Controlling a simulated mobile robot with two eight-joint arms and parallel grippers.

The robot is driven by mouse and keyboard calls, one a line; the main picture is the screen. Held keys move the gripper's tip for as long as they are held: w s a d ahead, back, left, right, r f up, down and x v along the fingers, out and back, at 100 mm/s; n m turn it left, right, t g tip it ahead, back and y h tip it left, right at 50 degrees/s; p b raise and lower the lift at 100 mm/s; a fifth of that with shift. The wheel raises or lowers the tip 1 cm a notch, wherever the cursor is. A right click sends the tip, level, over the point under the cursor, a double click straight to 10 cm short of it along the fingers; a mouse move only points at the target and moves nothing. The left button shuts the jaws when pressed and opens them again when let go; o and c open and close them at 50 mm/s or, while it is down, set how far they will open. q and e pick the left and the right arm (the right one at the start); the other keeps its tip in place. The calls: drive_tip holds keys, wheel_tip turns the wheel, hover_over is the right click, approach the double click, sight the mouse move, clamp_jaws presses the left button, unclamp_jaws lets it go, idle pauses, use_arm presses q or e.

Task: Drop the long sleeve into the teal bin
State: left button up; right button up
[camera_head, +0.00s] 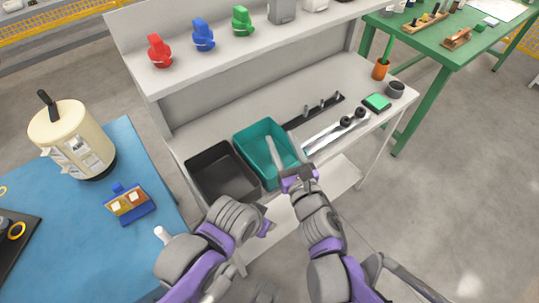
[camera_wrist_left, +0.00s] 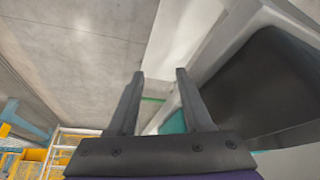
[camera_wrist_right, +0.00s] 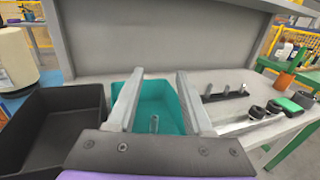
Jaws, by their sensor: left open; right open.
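In the right wrist view, the teal bin (camera_wrist_right: 178,100) shows between and below the fingers. A small grey cylinder (camera_wrist_right: 155,124), seemingly the long sleeve, is inside the bin, below the fingers and apart from them. My left gripper (camera_wrist_left: 160,74) is open and empty near the black bin; the head view mostly hides its fingers.
The black bin (camera_head: 212,158) looks empty. Right of the teal bin are a dark rack with pegs (camera_head: 315,109) and a metal rail with dark knobs (camera_head: 335,132). A raised shelf (camera_head: 180,77) with coloured parts runs behind. A blue table (camera_head: 75,230) is at left.

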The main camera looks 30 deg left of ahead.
drive_tip(key=v, duration=0.5)
drive_tip(key=shift+s+d, duration=0.25)
drive_tip(key=shift+d, duration=0.05)
